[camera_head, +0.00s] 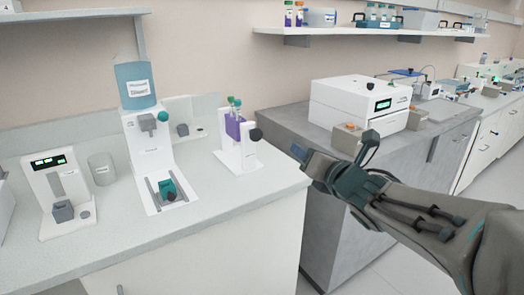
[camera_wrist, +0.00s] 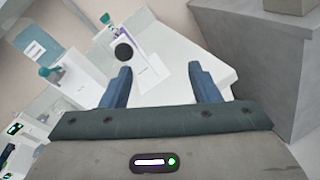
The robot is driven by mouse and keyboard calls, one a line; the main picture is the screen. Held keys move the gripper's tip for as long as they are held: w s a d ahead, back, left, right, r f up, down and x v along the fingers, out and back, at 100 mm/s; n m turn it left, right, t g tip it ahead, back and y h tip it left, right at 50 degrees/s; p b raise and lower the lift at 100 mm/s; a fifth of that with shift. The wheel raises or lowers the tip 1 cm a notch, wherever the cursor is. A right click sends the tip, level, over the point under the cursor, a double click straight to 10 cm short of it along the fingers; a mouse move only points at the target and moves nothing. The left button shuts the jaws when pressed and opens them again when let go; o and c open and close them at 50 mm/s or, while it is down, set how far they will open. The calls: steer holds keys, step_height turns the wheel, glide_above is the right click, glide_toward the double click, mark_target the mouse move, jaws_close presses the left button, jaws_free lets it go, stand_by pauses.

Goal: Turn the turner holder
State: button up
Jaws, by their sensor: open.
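A dispenser with a blue container (camera_head: 136,84) stands left of the holder. A small device with a green display (camera_head: 56,182) and a clear beaker (camera_head: 101,168) are further left. A white machine (camera_head: 358,103) sits on the grey counter at right. The counter front beside the holder is clear.

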mark_target(257, 136)
steer(key=w+a+n+y, duration=0.1)
steer(key=w+a+n, duration=0.1)
steer(key=w+a, duration=0.1)
steer(key=w+a+n+y+b, duration=0.1)
steer(key=w+a+n+y, duration=0.1)
steer(key=w+a+n, duration=0.1)
steer(key=w+a+n+y, duration=0.1)
steer(key=w+a+n, duration=0.2)
steer(key=a, duration=0.3)
steer(key=shift+w+f+g, duration=0.3)
steer(key=shift+w, duration=0.6)
steer(key=shift+d, duration=0.1)
steer(key=c, duration=1)
